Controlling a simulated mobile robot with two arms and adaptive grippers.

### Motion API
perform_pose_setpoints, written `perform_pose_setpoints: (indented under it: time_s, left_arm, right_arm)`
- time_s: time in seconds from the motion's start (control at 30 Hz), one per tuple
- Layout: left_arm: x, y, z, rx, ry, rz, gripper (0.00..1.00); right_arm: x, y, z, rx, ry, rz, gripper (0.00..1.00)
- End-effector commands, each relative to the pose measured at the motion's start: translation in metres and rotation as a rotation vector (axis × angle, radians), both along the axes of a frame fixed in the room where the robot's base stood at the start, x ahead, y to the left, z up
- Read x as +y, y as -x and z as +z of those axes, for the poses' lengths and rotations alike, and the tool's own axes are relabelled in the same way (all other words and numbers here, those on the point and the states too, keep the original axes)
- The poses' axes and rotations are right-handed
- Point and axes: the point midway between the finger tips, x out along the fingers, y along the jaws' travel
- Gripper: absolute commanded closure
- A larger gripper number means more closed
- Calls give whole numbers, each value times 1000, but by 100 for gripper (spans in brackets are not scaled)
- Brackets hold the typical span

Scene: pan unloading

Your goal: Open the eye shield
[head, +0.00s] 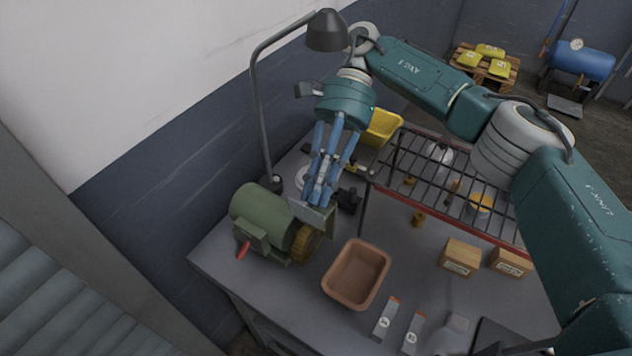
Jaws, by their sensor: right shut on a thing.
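A green bench grinder (260,217) stands at the left part of the workbench, with a brownish wheel (306,243) at its right end. A pale, flat eye shield (314,214) is above the wheel, tilted. My right gripper (318,200) reaches down from above with its blue fingers close together, shut on the eye shield. The fingers partly cover the shield's upper edge. My left gripper is not in view.
A black lamp (327,30) arches over the bench behind the grinder. A brown bin (356,274) is in front of the wheel. A wire rack (440,180) stands to the right, with a yellow bin (381,128) behind it. Small cardboard boxes (459,258) sit on the right.

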Motion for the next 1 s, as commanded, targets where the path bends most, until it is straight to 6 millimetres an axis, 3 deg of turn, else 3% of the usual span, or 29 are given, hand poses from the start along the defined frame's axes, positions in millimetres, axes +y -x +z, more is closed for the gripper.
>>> perform_pose_setpoints:
  time_s: [0.57, 0.6, 0.67, 1.0]
  left_arm:
    - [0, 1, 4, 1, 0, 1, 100]
    - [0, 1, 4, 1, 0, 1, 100]
    - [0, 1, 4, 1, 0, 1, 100]
    - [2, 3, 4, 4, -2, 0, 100]
  right_arm:
    - [1, -2, 2, 25, -28, -1, 100]
    - [1, -2, 2, 25, -28, -1, 78]
    - [1, -2, 2, 25, -27, -1, 66]
    - [0, -1, 2, 26, -21, 1, 66]
